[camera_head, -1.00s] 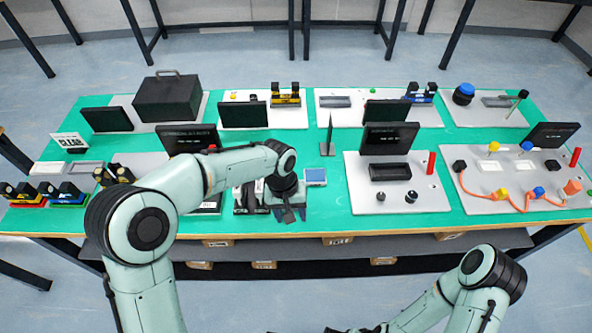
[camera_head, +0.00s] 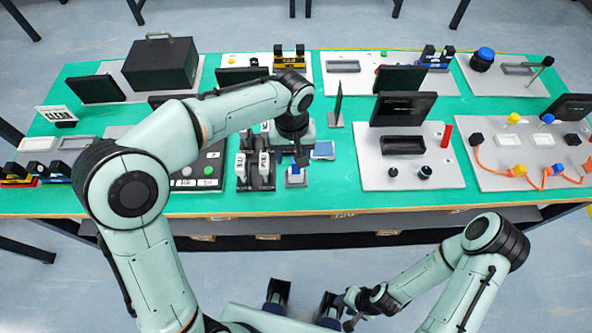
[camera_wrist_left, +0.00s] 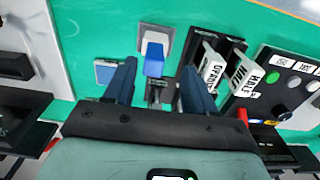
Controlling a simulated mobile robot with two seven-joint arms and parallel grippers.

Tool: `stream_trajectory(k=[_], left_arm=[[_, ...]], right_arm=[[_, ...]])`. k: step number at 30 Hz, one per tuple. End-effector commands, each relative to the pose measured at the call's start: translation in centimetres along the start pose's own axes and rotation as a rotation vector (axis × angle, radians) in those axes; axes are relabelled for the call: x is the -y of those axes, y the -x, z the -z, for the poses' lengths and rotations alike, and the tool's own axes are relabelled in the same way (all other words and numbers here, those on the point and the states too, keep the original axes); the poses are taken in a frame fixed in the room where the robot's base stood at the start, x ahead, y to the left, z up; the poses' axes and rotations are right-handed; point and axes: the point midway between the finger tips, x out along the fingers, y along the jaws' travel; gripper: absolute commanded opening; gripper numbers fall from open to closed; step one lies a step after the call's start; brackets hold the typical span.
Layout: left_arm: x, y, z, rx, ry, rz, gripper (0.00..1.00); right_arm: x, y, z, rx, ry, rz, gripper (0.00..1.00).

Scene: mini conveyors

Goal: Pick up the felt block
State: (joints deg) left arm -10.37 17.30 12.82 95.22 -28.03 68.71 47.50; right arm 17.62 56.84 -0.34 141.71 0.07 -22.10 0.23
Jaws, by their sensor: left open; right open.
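A small blue block (camera_wrist_left: 154,60), which I take to be the felt block, stands against a pale grey holder (camera_wrist_left: 157,36) in the left wrist view. In the head view the block (camera_head: 296,171) shows just below my left gripper (camera_head: 301,158). In the left wrist view my left gripper (camera_wrist_left: 157,75) is open, with a finger on each side of the block's line. The block lies beyond or level with the fingertips; contact cannot be told. My right gripper (camera_head: 352,317) is low at the bottom of the head view, away from the table, its fingers small and partly unclear.
Black rocker switches with white labels (camera_wrist_left: 214,68) stand close to the right of the block in the wrist view. A flat blue pad (camera_wrist_left: 105,73) lies to its left. A button panel (camera_head: 200,172) and an upright dark plate (camera_head: 338,105) are nearby on the green table (camera_head: 300,202).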

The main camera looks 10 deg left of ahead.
Motion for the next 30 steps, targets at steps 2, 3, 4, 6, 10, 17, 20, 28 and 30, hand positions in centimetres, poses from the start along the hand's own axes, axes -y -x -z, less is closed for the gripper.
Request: stream_trajectory(k=[2, 3, 4, 6, 10, 17, 20, 28, 30], left_arm=[[-0.1, -0.6, 0.0, 0.001, -0.001, 0.001, 0.55], [-0.2, -1.0, 0.0, 0.002, -0.002, 0.002, 0.55], [-0.3, -1.5, 0.0, 0.003, -0.002, 0.002, 0.55], [-0.6, -2.6, 0.1, 0.004, -0.002, 0.002, 0.55], [-0.7, -4.4, 0.1, 0.002, -0.002, 0.002, 0.55], [-0.8, -5.3, 0.1, 0.000, -0.002, 0.001, 0.55], [-0.8, -5.3, 0.1, 0.000, -0.002, 0.001, 0.55], [-0.8, -5.2, 0.1, -0.001, -0.002, 0.001, 0.05], [-0.8, -5.2, 0.1, -0.001, -0.002, 0.000, 0.05]], right_arm=[[0.0, 0.0, 0.0, 0.000, 0.000, 0.000, 0.43], [0.0, -0.1, 0.0, 0.000, 0.000, 0.000, 0.43], [0.0, -0.1, 0.0, 0.000, 0.000, 0.000, 0.43], [0.0, -0.1, 0.0, 0.000, 0.000, 0.000, 0.43], [-0.1, -0.3, 0.0, 0.001, 0.000, 0.000, 0.43], [-0.1, -0.3, 0.0, 0.001, 0.000, 0.000, 0.43], [-0.1, -0.3, 0.0, 0.001, 0.000, 0.000, 0.43], [-0.1, -0.3, 0.0, 0.001, 0.000, 0.000, 0.43], [-0.1, -0.3, 0.0, 0.001, 0.000, 0.000, 0.43]])
